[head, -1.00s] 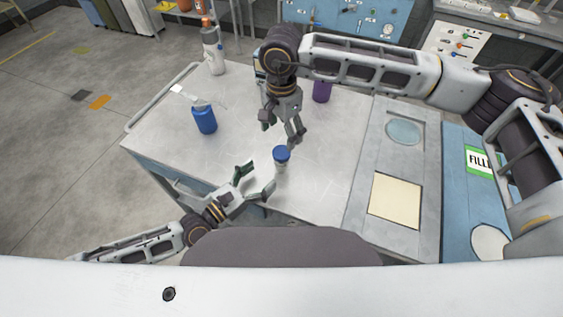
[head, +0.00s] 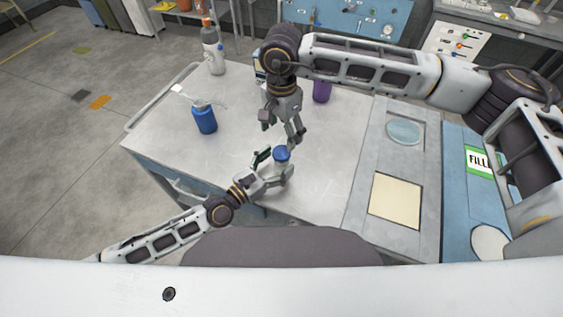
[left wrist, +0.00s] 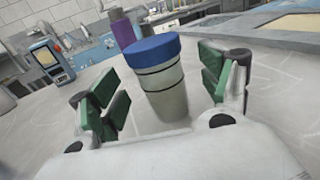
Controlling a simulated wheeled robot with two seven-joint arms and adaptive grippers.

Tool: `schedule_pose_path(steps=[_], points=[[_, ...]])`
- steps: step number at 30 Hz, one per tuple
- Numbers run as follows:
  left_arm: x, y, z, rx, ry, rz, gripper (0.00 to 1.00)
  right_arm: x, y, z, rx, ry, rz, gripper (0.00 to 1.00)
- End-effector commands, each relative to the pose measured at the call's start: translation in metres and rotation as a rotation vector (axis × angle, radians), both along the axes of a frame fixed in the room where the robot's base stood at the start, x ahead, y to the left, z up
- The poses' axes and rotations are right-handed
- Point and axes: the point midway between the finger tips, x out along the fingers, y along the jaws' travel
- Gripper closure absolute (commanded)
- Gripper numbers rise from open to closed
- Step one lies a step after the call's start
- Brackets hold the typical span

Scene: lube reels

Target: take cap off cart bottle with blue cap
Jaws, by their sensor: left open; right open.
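The bottle with the blue cap (head: 281,153) stands upright on the cart top (head: 330,160), near its front edge. In the left wrist view its blue cap (left wrist: 152,50) sits on a translucent grey-green body (left wrist: 162,92) with dark bands. My left gripper (head: 276,166) is open, its fingers on either side of the bottle body; in the left wrist view a gap shows between the green pads (left wrist: 160,92) and the bottle. My right gripper (head: 283,131) is open and empty, pointing down just above and behind the cap. The bottle's lower front is partly hidden by my left gripper in the head view.
A purple container (head: 321,91) stands behind my right gripper. A grey panel with a cream square (head: 396,199) adjoins on the right.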

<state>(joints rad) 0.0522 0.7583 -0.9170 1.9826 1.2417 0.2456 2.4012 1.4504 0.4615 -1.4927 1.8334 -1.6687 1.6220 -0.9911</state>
Motion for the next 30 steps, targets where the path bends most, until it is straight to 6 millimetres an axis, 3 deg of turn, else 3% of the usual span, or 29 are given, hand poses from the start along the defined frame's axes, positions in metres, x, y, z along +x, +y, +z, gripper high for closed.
schedule_pose_path(steps=[9, 22, 30], points=[[0.012, -0.013, 0.001, -0.001, -0.002, 0.0, 0.22, 0.0, 0.0, 0.0, 0.0, 0.0, 0.0, 0.25], [0.014, -0.014, 0.001, 0.0, -0.001, 0.0, 0.22, 0.0, 0.0, 0.0, 0.0, 0.0, 0.0, 0.25], [0.014, -0.014, 0.0, 0.0, -0.001, 0.0, 0.56, 0.0, 0.0, 0.0, 0.0, 0.0, 0.0, 0.25]])
